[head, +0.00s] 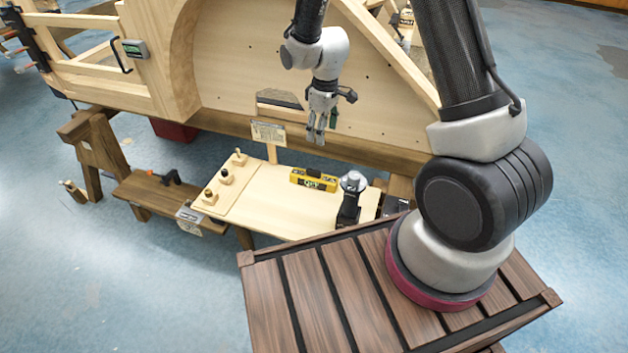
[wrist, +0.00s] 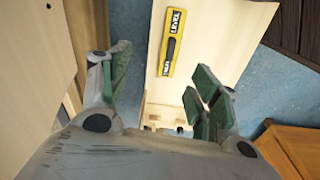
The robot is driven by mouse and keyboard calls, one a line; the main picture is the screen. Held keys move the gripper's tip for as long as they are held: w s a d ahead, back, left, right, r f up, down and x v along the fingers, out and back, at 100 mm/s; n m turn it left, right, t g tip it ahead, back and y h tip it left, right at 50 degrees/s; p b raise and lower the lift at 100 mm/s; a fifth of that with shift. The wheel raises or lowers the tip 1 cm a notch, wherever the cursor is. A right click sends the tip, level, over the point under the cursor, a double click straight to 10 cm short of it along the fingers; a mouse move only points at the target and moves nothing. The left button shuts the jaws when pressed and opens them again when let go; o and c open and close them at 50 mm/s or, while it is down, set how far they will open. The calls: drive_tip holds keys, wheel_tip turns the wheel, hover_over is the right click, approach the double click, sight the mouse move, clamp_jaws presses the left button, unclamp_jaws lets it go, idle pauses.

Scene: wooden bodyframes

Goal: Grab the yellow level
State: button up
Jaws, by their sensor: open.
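The yellow level (head: 313,180) lies flat on a pale wooden board in the head view, toward the board's far edge. Nothing covers the level in either view.
The pale board (head: 268,209) also bears several small wooden pegs (head: 225,176) at left and a dark tool with a metal top (head: 350,198) at right, near the level. A large wooden bodyframe (head: 235,60) stands close behind my gripper. A brown bench (head: 160,192) is at left.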

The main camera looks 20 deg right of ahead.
sight(314, 170)
drive_tip(key=shift+n+g, duration=0.4)
drive_tip(key=shift+n, duration=0.5)
drive_tip(key=a+f, duration=0.1)
drive_tip(key=f, duration=1.1)
drive_tip(key=a+f, duration=0.1)
drive_tip(key=f, duration=0.5)
drive_tip(key=shift+s+a+f, duration=0.15)
drive_tip(key=shift+a+f, duration=0.1)
drive_tip(key=shift+a, duration=0.05)
drive_tip(key=c, duration=1.3)
drive_tip(key=shift+r, duration=0.15)
